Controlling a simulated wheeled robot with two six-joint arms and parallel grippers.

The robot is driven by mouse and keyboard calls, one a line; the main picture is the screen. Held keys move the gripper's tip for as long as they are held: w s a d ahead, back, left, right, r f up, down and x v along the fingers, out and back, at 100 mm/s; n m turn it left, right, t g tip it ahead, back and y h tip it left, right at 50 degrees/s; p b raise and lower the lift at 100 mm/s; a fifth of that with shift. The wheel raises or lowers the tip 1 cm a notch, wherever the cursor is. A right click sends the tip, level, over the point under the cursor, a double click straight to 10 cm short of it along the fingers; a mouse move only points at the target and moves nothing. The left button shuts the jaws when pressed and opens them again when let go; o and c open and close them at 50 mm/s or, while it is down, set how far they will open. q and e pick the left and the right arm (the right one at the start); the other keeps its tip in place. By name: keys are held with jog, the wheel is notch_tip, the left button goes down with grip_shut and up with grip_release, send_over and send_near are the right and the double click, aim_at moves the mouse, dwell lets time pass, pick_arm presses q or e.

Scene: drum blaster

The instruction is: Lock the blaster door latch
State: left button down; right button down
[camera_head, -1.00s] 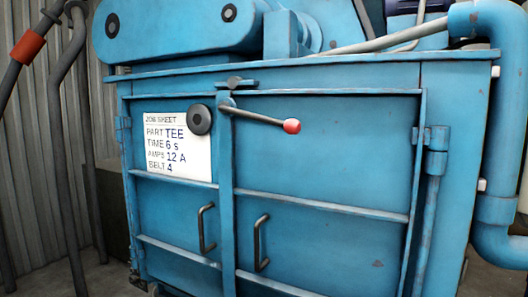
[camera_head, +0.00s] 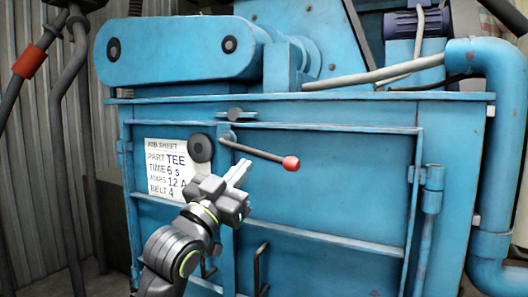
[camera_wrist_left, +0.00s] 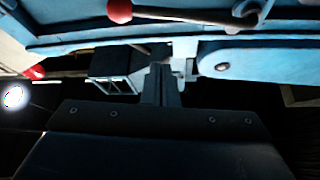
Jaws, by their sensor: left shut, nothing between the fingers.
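The blaster door latch is a dark lever (camera_head: 258,152) with a red ball knob (camera_head: 291,163). It runs from a pivot (camera_head: 227,134) at the top of the door seam, sloping slightly down to the right. My left gripper (camera_head: 240,173) is shut and empty, below and left of the knob, apart from it in the picture. In the left wrist view the shut fingers (camera_wrist_left: 160,84) are at the middle. The red knob (camera_wrist_left: 120,10) and lever (camera_wrist_left: 182,15) are at the top edge there. My right gripper is not in view.
The blue blaster doors (camera_head: 330,195) appear closed, with a dark handle (camera_head: 260,268) low on the right one. My left arm partly covers the job sheet (camera_head: 160,165) and the left door. A round black disc (camera_head: 200,148) sits left of the pivot. A blue pipe (camera_head: 485,150) stands right.

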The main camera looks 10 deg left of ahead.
pick_arm(q)
jog(key=shift+s+d+r, duration=0.1)
jog(key=shift+s+r, duration=0.2)
jog(key=shift+r, duration=0.15)
notch_tip(320, 180, up, 6)
jog(key=p, duration=0.6)
send_over(264, 155)
jog(key=s+d, duration=0.1)
jog(key=s, duration=0.2)
jog(key=f, duration=0.3)
jog(key=f+p, duration=0.1)
jog(key=shift+w+a+f, duration=0.25)
jog(key=shift+w+a, duration=0.05)
jog(key=shift+w, duration=0.1)
jog(key=shift+f, duration=0.25)
